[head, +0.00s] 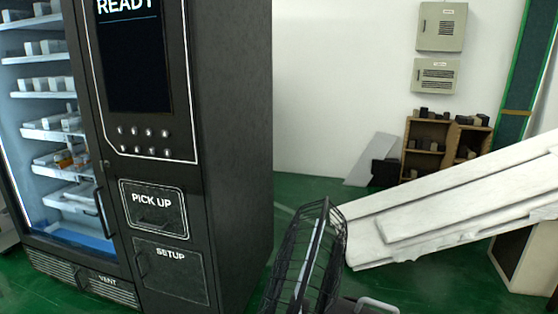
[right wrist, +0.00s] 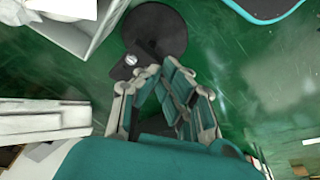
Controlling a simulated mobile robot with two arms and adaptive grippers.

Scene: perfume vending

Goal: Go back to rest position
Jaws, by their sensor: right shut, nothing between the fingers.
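My right gripper (right wrist: 157,68) shows in the right wrist view, with its teal-padded fingers drawn together at the tips. It is empty and hangs over the green floor (right wrist: 230,75). A dark round disc (right wrist: 158,30) lies just beyond the fingertips in that view; I cannot tell how far below them it is. My left gripper is not in view. Neither gripper can be made out in the head view.
A black vending machine (head: 235,130) stands at the left in the head view, its pick-up door (head: 154,208) shut. A black wire cage (head: 305,260) stands close in front. Stacked white boards (head: 450,205) jut in from the right. Wooden shelves (head: 408,135) stand by the back wall.

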